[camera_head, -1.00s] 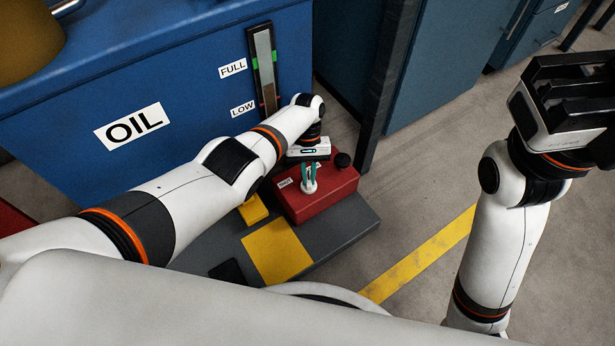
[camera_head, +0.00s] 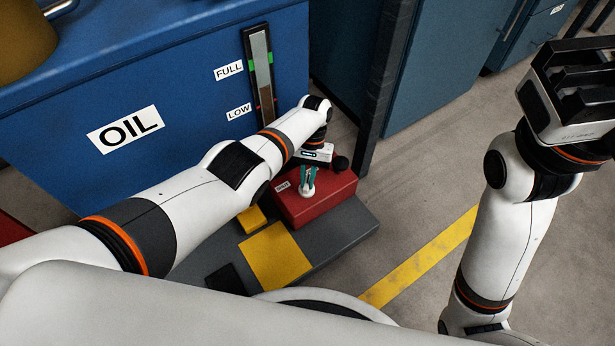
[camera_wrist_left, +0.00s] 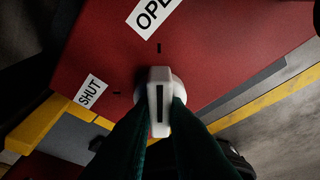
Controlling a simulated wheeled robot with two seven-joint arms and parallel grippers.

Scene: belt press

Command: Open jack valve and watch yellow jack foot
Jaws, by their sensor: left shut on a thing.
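A red box (camera_head: 335,200) stands on a dark grey base. In the left wrist view its top (camera_wrist_left: 95,45) carries an OPEN label (camera_wrist_left: 153,14) and a SHUT label (camera_wrist_left: 90,91), each with a tick. My left gripper (camera_head: 308,188) is shut on the white valve handle (camera_wrist_left: 159,95) on that top. The handle's dark line is in line with the tick by OPEN. A small yellow block (camera_head: 252,218), perhaps the jack foot, sits left of the red box, partly hidden by my left arm. My right gripper (camera_head: 572,92) is raised at the right, away from the box; its jaw gap is unclear.
A blue OIL tank (camera_head: 60,160) with a FULL/LOW gauge (camera_head: 262,75) stands behind. A dark post (camera_head: 385,80) rises right of the box. A yellow plate (camera_head: 275,255) lies on the base (camera_head: 340,245). Floor with a yellow line (camera_head: 420,260) is clear at the right.

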